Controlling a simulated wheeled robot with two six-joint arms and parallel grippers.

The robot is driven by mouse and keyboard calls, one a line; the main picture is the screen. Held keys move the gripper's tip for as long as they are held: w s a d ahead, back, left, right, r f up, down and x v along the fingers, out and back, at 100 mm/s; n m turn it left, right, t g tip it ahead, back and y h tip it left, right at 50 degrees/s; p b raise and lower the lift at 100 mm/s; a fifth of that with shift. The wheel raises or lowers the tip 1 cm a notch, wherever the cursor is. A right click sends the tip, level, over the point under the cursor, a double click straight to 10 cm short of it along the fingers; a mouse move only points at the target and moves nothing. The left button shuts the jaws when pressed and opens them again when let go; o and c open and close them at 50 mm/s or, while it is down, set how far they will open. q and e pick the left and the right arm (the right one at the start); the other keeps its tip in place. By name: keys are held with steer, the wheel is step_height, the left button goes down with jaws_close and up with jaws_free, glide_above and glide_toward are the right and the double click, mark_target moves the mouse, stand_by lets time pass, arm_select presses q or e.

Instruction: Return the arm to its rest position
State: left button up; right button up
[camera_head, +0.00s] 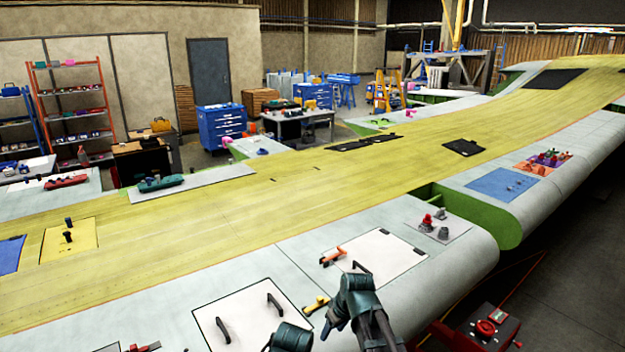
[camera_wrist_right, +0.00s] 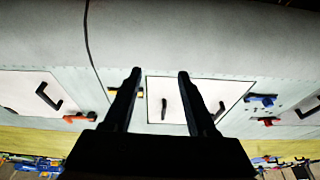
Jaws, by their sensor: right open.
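My right arm (camera_head: 359,301) reaches in from the bottom of the head view, over the front edge of the pale wing skin. In the wrist view my right gripper (camera_wrist_right: 159,75) is open, its two dark fingers apart with nothing between them. Beyond the fingers is a white panel (camera_wrist_right: 177,88) with two black handles, on the wing surface. No contact with it shows. My left gripper cannot be made out in the head view.
The long wing (camera_head: 215,232) fills the middle. White panels with black handles (camera_head: 222,329) lie near its front edge. An orange tool (camera_head: 333,256) and a yellow tool (camera_head: 316,304) lie beside the arm. A red box (camera_head: 487,327) stands below at right.

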steer(key=s+f+m+g+h+b, duration=0.3)
steer(key=s+f+b, duration=1.4)
steer(key=s+f, duration=0.2)
steer(key=shift+s+f+h+b, duration=0.25)
steer(key=shift+s+h+b, duration=0.1)
steer(key=shift+s, duration=0.7)
